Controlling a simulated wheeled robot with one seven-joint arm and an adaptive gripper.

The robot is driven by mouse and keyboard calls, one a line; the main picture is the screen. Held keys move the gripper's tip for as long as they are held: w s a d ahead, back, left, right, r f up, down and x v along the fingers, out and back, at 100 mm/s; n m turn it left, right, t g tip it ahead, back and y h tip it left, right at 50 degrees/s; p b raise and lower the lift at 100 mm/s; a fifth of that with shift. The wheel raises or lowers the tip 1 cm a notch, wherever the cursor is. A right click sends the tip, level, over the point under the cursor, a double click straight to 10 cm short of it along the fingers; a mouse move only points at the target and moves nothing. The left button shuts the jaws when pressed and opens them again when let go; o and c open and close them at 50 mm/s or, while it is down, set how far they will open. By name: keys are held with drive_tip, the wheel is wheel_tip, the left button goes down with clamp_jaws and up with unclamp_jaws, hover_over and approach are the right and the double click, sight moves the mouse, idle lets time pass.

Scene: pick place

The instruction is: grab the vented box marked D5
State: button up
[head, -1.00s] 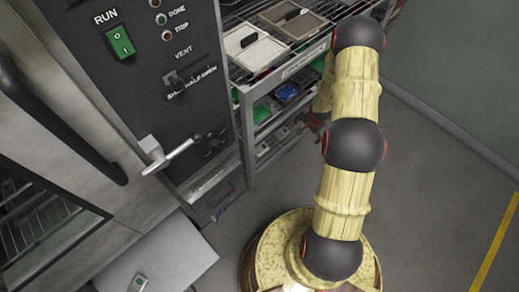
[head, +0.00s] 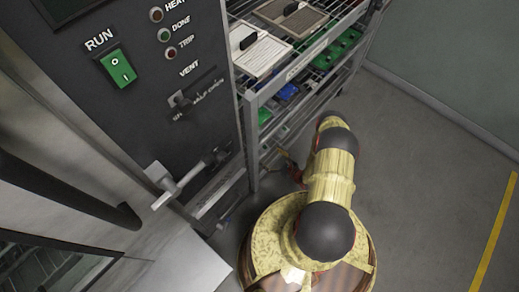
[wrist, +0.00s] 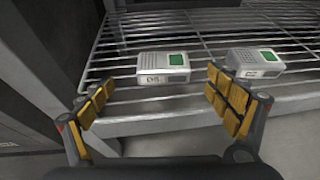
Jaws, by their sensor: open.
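In the wrist view a white vented box (wrist: 163,67) with slots and a green patch lies on a wire shelf. Its front marking may read D5, but is too blurred to be sure. A second white vented box (wrist: 255,62), with a grid of holes and a green patch, lies to its right; its marking is unreadable. My gripper (wrist: 160,84) is open and empty. Its yellow-padded fingers stand left and right of the slotted box in the picture, apart from it and nearer the camera. In the head view my arm hides most of the gripper.
The wire shelf (wrist: 195,120) has a front bar, and a grey post stands at its left. In the head view the rack (head: 250,125) holds vented panels (head: 258,52) on top and green and blue items below. A dark control panel (head: 150,75) stands left; floor is clear right.

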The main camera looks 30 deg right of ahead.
sight(264, 151)
drive_tip(key=x, duration=0.2)
drive_tip(key=shift+w+a+f+b, duration=0.15)
drive_tip(key=shift+w+a+b, duration=0.05)
drive_tip(key=shift+b, duration=0.2)
drive_tip(key=x, duration=0.1)
drive_tip(key=b+x, duration=0.1)
drive_tip(key=x, duration=0.1)
drive_tip(key=b+x, duration=0.1)
drive_tip(key=x, duration=0.1)
drive_tip(key=shift+w+d, duration=0.15)
drive_tip(key=shift+d, duration=0.2)
drive_tip(key=c, duration=0.3)
drive_tip(key=c, duration=1)
